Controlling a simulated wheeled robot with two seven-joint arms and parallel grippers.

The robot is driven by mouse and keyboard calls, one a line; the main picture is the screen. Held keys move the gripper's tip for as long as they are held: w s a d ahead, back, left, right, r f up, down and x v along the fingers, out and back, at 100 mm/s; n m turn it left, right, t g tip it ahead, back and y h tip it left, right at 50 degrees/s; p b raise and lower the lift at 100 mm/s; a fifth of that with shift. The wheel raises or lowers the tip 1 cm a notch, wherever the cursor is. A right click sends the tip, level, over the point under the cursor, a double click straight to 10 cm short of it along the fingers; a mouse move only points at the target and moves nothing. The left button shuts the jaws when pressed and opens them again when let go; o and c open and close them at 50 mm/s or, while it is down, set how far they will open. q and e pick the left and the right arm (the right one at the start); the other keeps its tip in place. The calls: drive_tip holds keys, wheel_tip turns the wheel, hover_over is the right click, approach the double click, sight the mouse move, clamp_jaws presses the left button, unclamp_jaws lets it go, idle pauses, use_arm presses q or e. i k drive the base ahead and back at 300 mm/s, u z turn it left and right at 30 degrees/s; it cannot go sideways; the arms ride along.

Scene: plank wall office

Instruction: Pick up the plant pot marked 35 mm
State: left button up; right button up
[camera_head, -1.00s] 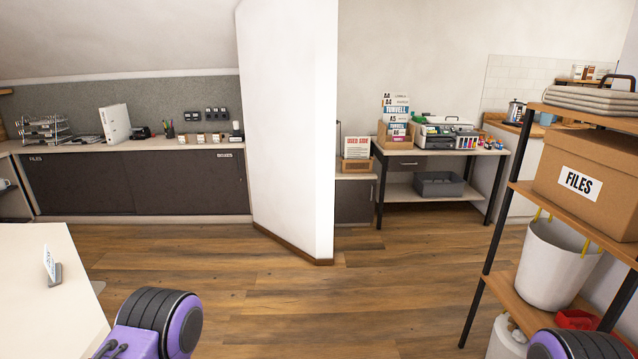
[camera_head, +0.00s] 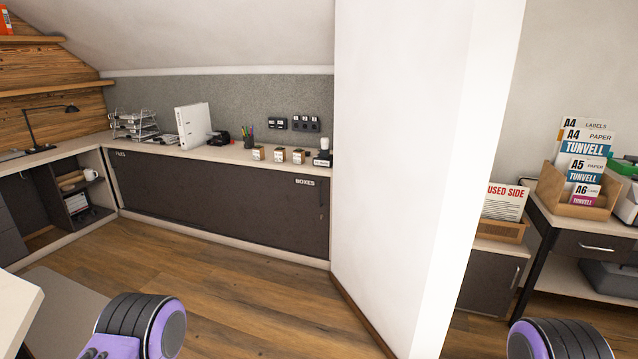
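No plant pot with a readable 35 mm mark shows. Only purple and black parts of my arms show at the bottom edge. Neither gripper is in view.
A white wall end (camera_head: 415,180) juts out right of the counter. A pale table corner (camera_head: 15,310) is at lower left. A side table with a paper rack (camera_head: 570,203) stands at right. Wooden floor (camera_head: 230,300) is open before the dark cabinet (camera_head: 220,205).

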sight(298, 154)
drive_tip(key=u, duration=0.3)
drive_tip(key=i, duration=1.9)
drive_tip(key=u, duration=0.2)
